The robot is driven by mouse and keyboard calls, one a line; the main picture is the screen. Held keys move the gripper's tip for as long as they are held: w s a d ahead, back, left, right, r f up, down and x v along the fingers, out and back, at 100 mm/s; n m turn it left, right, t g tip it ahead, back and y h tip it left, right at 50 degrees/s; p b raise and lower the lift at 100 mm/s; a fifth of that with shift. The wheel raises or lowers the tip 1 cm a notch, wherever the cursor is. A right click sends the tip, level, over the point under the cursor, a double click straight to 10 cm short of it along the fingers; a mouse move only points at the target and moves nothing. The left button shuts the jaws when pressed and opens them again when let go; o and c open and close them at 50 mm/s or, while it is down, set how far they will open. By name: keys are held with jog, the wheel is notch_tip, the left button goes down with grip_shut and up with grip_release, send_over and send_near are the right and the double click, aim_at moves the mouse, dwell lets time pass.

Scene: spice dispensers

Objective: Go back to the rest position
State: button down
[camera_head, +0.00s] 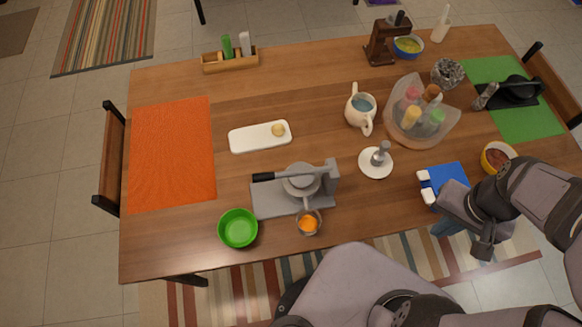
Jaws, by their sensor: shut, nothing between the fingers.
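My gripper (426,187) is at the right front of the wooden table (330,90), over the left edge of a blue square (447,175). Its two white fingertips are close together and hold nothing. My arm reaches in from the right and bends down to it. Whether the fingertips touch the blue square, I cannot tell. Several bottles with red, yellow, green and brown tops stand in a clear fan-shaped holder (449,130) behind the gripper.
Near the gripper are a white plate (377,170) with a metal object and a yellow-rimmed bowl (497,157). A grey press (293,187), green bowl (238,228), glass with orange content (308,222) and white pitcher (360,107) stand further left. The orange mat (172,155) is bare.

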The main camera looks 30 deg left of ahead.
jog(key=shift+r+p, duration=0.6)
jog(key=shift+r, duration=0.35)
dwell(0.7)
